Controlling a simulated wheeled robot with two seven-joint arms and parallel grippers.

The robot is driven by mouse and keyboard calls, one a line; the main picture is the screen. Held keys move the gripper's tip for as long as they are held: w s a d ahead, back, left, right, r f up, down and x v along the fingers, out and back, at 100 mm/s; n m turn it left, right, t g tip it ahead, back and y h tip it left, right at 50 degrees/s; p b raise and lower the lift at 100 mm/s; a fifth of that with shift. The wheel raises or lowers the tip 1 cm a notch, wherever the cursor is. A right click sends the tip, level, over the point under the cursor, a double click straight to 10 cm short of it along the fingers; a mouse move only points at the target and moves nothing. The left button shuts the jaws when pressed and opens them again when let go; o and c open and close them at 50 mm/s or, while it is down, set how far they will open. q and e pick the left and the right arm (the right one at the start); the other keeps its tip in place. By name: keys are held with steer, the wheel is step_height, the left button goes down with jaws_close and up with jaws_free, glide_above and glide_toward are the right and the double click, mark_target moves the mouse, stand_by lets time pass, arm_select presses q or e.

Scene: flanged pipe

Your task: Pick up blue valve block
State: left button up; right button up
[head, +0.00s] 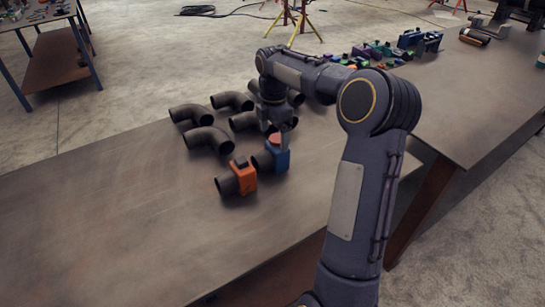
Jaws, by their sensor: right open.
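The blue valve block (282,158) sits on the brown table, with a dark pipe stub on its left side and a reddish round top. My right gripper (285,132) points down right above and behind it, with its fingertips close to the block's top. The gripper is open; whether it touches the block cannot be told. An orange valve block (245,178) with a similar dark stub stands just left and in front of the blue one. My left gripper is not in view.
Several dark pipe elbows (208,139) lie behind and left of the blocks, some partly hidden by my right arm. The table's left part (110,220) is bare. Small coloured parts (376,48) stand farther back on a second table (480,95).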

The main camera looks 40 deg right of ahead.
mark_target(270, 155)
steer(key=f, duration=0.5)
steer(key=shift+s+a, duration=0.15)
steer(key=shift+a, duration=0.15)
jaws_close()
steer(key=shift+r, duration=0.15)
